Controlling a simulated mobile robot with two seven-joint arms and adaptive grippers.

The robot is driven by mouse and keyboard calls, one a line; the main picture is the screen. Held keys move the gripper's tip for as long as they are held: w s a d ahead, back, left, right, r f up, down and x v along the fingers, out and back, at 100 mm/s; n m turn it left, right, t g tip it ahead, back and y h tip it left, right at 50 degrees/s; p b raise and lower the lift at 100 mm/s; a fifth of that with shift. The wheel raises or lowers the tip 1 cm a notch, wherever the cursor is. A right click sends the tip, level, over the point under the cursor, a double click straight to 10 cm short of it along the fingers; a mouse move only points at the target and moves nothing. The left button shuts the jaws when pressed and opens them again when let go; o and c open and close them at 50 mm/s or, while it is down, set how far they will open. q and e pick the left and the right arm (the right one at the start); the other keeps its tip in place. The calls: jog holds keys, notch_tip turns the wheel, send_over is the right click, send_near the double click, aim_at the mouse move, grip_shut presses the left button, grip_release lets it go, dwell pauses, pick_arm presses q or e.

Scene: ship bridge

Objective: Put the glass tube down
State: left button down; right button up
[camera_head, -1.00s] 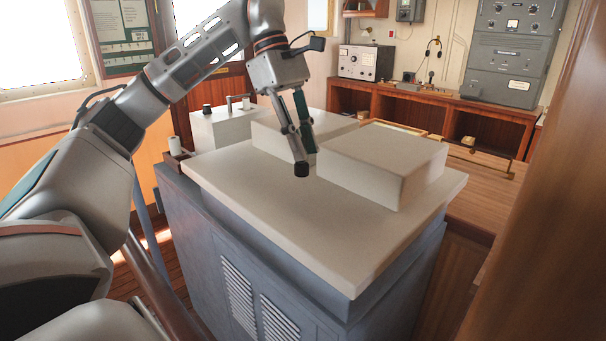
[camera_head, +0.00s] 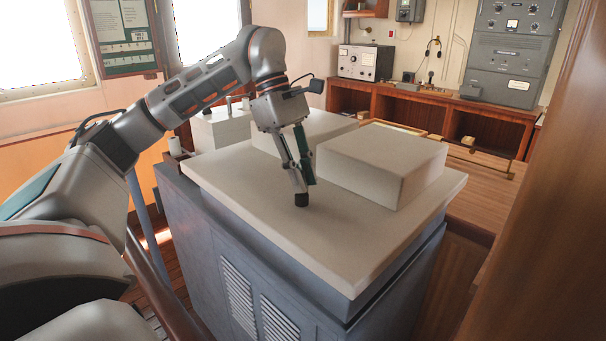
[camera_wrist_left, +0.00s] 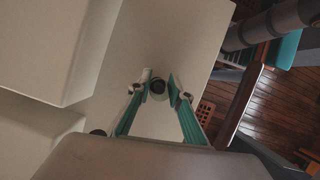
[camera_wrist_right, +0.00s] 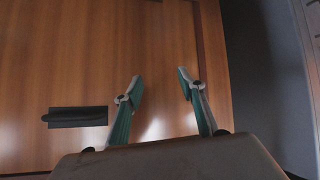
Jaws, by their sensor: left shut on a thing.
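The glass tube (camera_head: 301,199) shows in the head view as a short piece with a dark lower end, under the fingertips of my left gripper (camera_head: 304,181). My left gripper is shut on it and points down over the pale counter top (camera_head: 250,194). The tube looks nearly upright. Its dark end is at or just above the counter; I cannot tell whether it touches. In the left wrist view the tube (camera_wrist_left: 158,88) shows end-on as a dark round between the fingertips. My right gripper (camera_wrist_right: 160,86) is open and empty in the right wrist view, near a wooden panel.
A pale raised block (camera_head: 380,160) stands on the counter right of my left gripper. Another pale block (camera_head: 325,124) is behind it. The counter's front part is clear. A grey cabinet (camera_head: 240,255) supports it. A wooden desk (camera_head: 490,165) lies at the right.

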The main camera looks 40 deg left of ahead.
pick_arm(q)
jog(key=c, duration=1.8)
grip_release()
